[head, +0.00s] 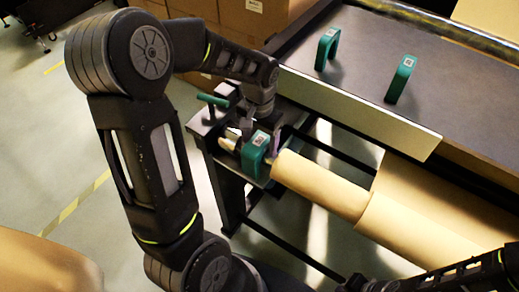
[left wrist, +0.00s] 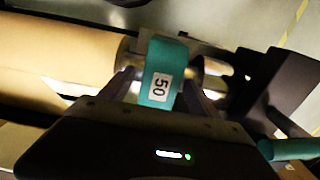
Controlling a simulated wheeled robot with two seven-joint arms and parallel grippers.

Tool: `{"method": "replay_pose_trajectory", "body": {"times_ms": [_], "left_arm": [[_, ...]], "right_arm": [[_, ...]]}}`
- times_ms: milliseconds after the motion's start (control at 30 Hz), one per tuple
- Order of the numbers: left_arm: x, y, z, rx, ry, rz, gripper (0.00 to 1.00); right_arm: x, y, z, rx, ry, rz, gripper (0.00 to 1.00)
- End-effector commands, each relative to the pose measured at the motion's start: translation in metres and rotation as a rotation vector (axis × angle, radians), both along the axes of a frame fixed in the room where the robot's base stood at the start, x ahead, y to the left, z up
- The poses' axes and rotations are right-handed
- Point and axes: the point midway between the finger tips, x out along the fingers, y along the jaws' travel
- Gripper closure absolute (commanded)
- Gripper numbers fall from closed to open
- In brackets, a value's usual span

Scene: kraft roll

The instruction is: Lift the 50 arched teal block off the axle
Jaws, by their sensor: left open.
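The arched teal block labelled 50 (head: 256,153) sits over the axle (head: 229,144) at the left end of the kraft roll. In the left wrist view the block (left wrist: 158,98) stands upright beside the roll's core, its label facing the camera. My left gripper (head: 260,130) is open, with one finger on each side of the block; in the left wrist view its fingers (left wrist: 158,88) flank the block. I cannot tell whether they touch it. The lower part of the block is hidden. Only part of my right arm shows at the lower right of the head view; its gripper cannot be made out.
Two other arched teal blocks (head: 327,48) (head: 400,79) stand on the dark table (head: 365,60). A teal-handled clamp (head: 213,100) is on the stand beside the axle. The kraft roll (head: 420,215) extends right. Cardboard boxes (head: 255,15) are behind.

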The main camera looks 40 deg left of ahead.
Motion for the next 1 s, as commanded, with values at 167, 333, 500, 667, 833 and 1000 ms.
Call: {"method": "replay_pose_trajectory", "body": {"times_ms": [167, 333, 500, 667, 833, 1000], "left_arm": [[0.0001, 0.0000, 0.0003, 0.000, 0.000, 0.000, 0.29], [0.0002, 0.0000, 0.0004, 0.000, 0.000, 0.000, 0.37], [0.0001, 0.0000, 0.0004, 0.000, 0.000, 0.000, 0.51], [0.0001, 0.0000, 0.0004, 0.000, 0.000, 0.000, 0.64], [0.0001, 0.0000, 0.0004, 0.000, 0.000, 0.000, 0.78], [0.0001, 0.0000, 0.0004, 0.000, 0.000, 0.000, 0.92]], "right_arm": [[0.0000, 0.0001, 0.0000, 0.000, 0.000, 0.000, 1.00], [0.0000, 0.0001, 0.0001, 0.000, 0.000, 0.000, 1.00], [0.0001, 0.0000, 0.0001, 0.000, 0.000, 0.000, 1.00], [0.0001, 0.0000, 0.0001, 0.000, 0.000, 0.000, 1.00], [0.0001, 0.0000, 0.0001, 0.000, 0.000, 0.000, 1.00], [0.0001, 0.0000, 0.0001, 0.000, 0.000, 0.000, 1.00]]}}
